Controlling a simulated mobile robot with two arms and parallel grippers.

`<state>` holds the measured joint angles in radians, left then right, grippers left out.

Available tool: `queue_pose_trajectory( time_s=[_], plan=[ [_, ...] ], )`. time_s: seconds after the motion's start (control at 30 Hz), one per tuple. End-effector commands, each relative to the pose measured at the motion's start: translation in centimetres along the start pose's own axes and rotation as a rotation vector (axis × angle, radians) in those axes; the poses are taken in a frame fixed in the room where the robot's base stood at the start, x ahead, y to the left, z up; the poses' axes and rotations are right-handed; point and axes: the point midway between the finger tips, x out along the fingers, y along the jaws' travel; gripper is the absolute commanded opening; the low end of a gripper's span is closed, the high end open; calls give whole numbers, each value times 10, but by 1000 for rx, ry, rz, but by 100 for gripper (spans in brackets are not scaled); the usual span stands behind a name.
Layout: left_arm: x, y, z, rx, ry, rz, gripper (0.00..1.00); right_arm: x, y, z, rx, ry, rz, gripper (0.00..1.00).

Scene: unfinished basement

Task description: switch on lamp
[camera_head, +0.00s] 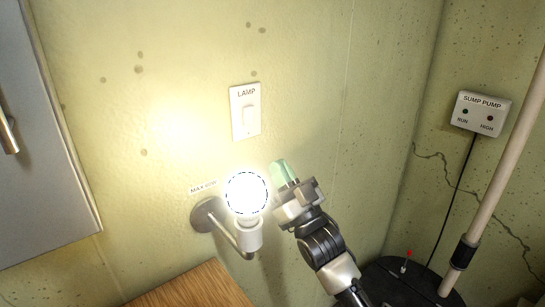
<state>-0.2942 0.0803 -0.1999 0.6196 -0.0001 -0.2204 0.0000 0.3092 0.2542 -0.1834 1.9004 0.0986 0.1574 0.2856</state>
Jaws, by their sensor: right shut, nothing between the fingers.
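The white lamp switch plate (246,111), marked LAMP, is on the wall above the middle of the view, with a rocker in its lower half. The lamp bulb (246,193) glows bright white in its socket below the plate, on a bent arm from a round wall mount. My right gripper (282,170) is shut and empty, with pale green fingertips. It is below and right of the switch plate, apart from it, and close to the right of the bulb. My left gripper is not in view.
A grey cabinet (38,130) with a handle is at the left. A wooden surface (190,288) is at the bottom. A sump pump box (481,112) and a pale pipe (505,150) rising from a dark pit cover (385,283) are at the right.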

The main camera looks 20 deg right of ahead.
Motion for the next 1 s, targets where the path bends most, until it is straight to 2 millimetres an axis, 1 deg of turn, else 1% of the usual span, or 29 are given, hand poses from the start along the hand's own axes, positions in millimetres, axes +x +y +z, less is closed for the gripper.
queue_pose_trajectory(
  time_s=[0.03,0.1,0.23,0.43,0.8,0.87,0.97,1.0],
  plan=[
    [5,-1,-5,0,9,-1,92,-11,0,4,0,-1,0,0],
    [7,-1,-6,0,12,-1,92,-20,0,5,1,-1,0,0],
    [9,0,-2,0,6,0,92,-30,0,6,0,1,0,0],
    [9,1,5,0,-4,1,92,-32,0,5,0,2,0,0],
    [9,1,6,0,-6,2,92,-32,0,7,0,-3,1,0],
    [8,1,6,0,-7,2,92,-35,2,15,0,-24,9,0],
    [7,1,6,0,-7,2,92,-49,9,48,-3,-112,40,0],
    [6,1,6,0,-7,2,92,-59,13,68,-5,-166,58,0]
  ],
)
